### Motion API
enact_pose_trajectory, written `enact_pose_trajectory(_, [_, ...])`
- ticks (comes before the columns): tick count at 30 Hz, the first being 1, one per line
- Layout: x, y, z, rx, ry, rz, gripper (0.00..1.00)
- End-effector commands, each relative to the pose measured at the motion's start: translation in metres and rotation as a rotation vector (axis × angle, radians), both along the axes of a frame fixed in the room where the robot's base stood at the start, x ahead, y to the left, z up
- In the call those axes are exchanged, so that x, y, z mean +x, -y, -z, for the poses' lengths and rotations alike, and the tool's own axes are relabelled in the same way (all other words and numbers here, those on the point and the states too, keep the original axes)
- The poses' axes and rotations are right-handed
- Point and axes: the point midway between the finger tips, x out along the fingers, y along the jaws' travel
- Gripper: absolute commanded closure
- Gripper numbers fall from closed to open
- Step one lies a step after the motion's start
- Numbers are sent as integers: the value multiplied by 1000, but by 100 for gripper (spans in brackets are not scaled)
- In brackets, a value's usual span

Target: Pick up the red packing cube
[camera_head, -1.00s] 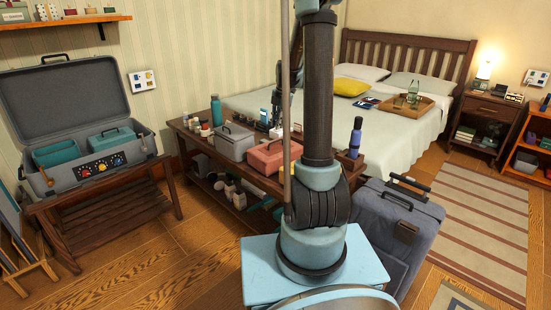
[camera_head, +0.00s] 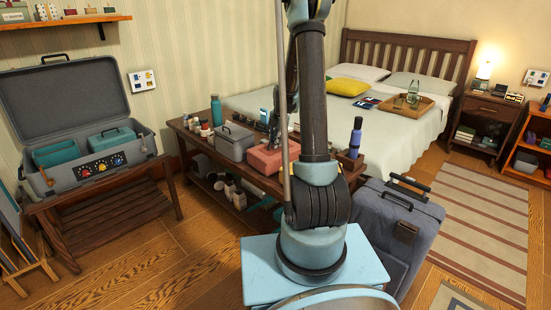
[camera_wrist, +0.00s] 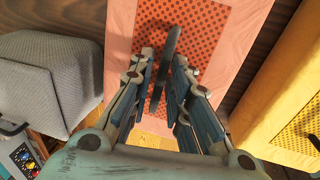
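The red packing cube (camera_head: 266,160) lies on the dark wooden bench, partly hidden behind my arm in the head view. In the wrist view it is a pinkish-red cube (camera_wrist: 228,50) with an orange dotted mesh panel and a dark strap handle (camera_wrist: 172,48) on top. My gripper (camera_wrist: 164,62) is over the cube, with one finger on each side of the handle. The fingers are apart, and gaps show between them and the handle. In the head view the gripper is a dark shape at the cube's top, mostly hidden by my arm.
A grey cube (camera_head: 234,141) stands left of the red one; a yellow cube (camera_wrist: 285,100) is right of it in the wrist view. A teal bottle (camera_head: 216,110) and a blue-purple bottle (camera_head: 355,138) stand on the bench (camera_head: 186,130). A grey suitcase (camera_head: 400,225) stands at right.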

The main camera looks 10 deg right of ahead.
Motion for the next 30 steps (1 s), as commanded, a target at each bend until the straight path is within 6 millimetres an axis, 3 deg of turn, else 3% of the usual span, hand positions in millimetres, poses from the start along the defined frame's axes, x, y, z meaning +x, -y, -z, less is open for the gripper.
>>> enact_pose_trajectory(11, [1, -1, 7, 0, 0, 0, 83])
enact_pose_trajectory(13, [1, -1, 7, 0, 0, 0, 98])
enact_pose_trajectory(14, [1, -1, 7, 0, 0, 0, 100])
enact_pose_trajectory(30, [1, -1, 4, 0, 0, 0, 100])
